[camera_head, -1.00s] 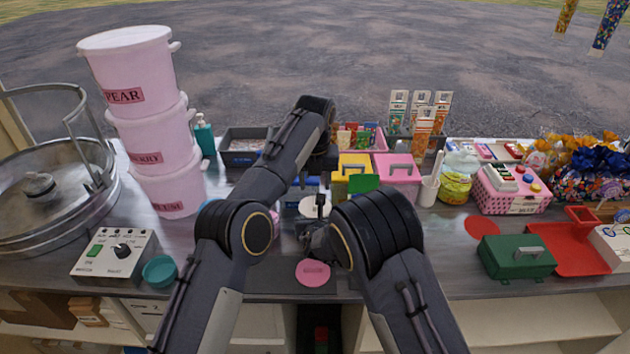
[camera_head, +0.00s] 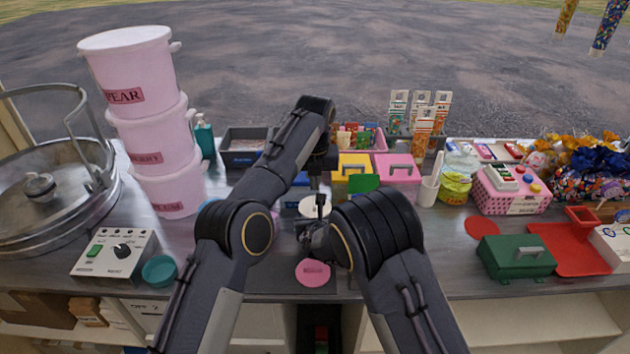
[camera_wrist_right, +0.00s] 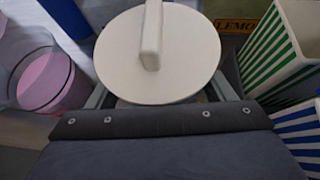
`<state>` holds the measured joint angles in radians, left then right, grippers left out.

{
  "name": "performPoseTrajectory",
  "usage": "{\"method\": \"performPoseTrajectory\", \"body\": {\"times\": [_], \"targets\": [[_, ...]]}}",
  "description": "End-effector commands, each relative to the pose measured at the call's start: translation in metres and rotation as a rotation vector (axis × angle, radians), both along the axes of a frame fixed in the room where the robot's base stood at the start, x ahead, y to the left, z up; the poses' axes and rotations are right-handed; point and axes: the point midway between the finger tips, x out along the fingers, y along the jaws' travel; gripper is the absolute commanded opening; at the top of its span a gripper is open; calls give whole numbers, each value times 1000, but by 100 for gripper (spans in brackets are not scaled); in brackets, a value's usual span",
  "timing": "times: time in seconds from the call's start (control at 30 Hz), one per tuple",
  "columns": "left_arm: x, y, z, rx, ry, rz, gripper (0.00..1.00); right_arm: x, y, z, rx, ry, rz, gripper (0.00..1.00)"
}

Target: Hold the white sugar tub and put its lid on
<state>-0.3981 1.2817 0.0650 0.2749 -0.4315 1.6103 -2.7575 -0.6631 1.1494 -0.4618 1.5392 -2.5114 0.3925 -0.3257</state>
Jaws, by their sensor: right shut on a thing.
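The white round lid (camera_wrist_right: 160,75) with its upright bar handle (camera_wrist_right: 152,35) fills the middle of the right wrist view. It lies over the white sugar tub, which it mostly hides, so I cannot tell whether it is fully seated. My right gripper (camera_wrist_right: 163,92) is shut on the tub, a finger on each side below the lid. In the head view the lid (camera_head: 308,207) shows beneath my left gripper (camera_head: 321,200). The left gripper points down at the lid's handle; its fingertips are too small and dark to tell whether they grip it.
A pink disc (camera_head: 313,273) lies at the counter's front edge. Yellow (camera_head: 352,166) and pink (camera_head: 400,176) boxes stand behind the tub. Striped cartons (camera_wrist_right: 285,45) stand close to its right in the wrist view. Pink buckets (camera_head: 172,190) are stacked at left. A green box (camera_head: 515,258) is at right.

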Motion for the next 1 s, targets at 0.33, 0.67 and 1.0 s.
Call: {"method": "performPoseTrajectory", "body": {"times": [0.33,0.67,1.0], "targets": [[0,0,-1,0,0,0,0,1,0,3,1,-7,-1,60],[0,0,-13,1,1,-1,0,1,0,3,1,-7,-1,60],[0,0,-26,0,1,0,0,1,0,3,1,-7,-1,60]]}}
